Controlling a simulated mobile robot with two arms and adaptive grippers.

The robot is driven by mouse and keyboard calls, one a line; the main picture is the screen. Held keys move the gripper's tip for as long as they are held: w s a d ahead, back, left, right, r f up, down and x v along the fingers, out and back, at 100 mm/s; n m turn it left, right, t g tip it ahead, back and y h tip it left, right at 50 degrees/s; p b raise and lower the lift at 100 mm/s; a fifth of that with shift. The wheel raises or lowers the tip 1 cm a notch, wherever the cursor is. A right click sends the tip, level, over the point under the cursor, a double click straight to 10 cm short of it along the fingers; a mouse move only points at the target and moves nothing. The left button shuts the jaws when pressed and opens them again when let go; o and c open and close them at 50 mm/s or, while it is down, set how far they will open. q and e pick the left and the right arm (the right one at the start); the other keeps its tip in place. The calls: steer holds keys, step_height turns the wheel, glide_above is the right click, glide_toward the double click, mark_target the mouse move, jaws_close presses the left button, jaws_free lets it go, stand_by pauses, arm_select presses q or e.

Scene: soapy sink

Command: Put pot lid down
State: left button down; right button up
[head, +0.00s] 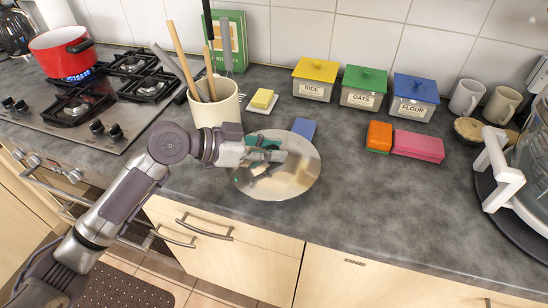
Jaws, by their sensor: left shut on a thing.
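The pot lid (296,177) is a round, shiny, silver disc near the front edge of the grey counter (365,210). The gripper hides the grasped part, and a small teal patch shows beside the fingers. I cannot tell whether the lid touches the counter or hangs just above it. My right gripper is not in view.
A utensil crock (214,104) stands behind my left wrist. A blue cloth or sponge (304,128) lies behind the lid; orange (379,136) and pink sponges (418,146) lie to the right. A red pot (62,56) sits on the hob. The front right counter is clear.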

arm_select(q)
steer(key=shift+w+d+f, duration=0.25)
steer(key=shift+w+f, duration=0.15)
steer(key=shift+w, duration=0.35)
step_height(320, 180, down, 4)
steer(key=shift+r+p, duration=0.1)
steer(key=shift+p, duration=0.3)
steer(key=shift+f, duration=0.25)
steer(key=c, duration=0.9)
jaws_free()
steer(key=shift+c, duration=0.2)
steer(key=shift+a+r, duration=0.1)
steer(key=shift+r, duration=0.05)
